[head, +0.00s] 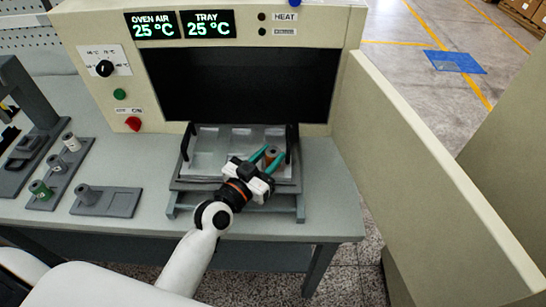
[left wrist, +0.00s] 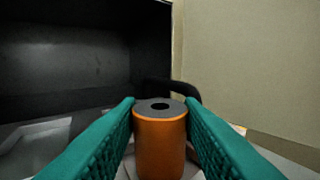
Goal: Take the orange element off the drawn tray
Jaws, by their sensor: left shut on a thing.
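The orange element (left wrist: 160,148) is a short upright cylinder with a grey top and a dark center hole. In the head view it shows as a small orange-brown piece (head: 273,155) at the right part of the drawn tray (head: 205,162). My left gripper (head: 267,158) reaches over the tray from the front. Its green fingers (left wrist: 160,122) are shut on the orange element, one on each side. Whether the element's bottom touches the tray is hidden. My right gripper is not in view.
The oven (head: 240,85) stands open behind the tray, its door (head: 430,165) swung out to the right. Black handles flank the tray. At the left, grey holders (head: 106,203) carry several other spindles, one green (head: 40,188). Bare table lies between the holders and tray.

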